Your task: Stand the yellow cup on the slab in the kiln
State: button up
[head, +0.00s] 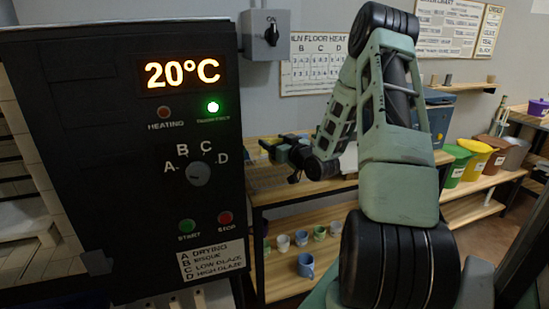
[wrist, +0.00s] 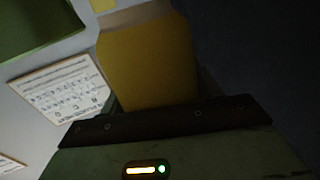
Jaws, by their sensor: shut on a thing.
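The yellow cup (wrist: 147,65) fills the upper middle of the wrist view, close in front of my gripper's dark palm bar. My gripper (head: 268,148) is shut on the cup; in the head view it is small, just right of the kiln's control panel. The cup cannot be made out in the head view. The kiln's black control panel (head: 125,130) fills the left of the head view, with part of its pale brick wall (head: 14,130) at the left edge. I cannot make out the slab clearly.
The panel reads 20°C with a green light lit. Behind my arm is a wooden shelf unit with a blue mug (head: 306,265) and several small cups low down. Green (head: 455,165) and yellow (head: 474,158) bins stand at the right. A wall chart (wrist: 65,88) shows in the wrist view.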

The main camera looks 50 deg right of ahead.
jog(key=shift+f, duration=2.55)
jog(key=shift+f, duration=0.15)
jog(key=o, duration=1.1)
jog(key=shift+c, duration=0.2)
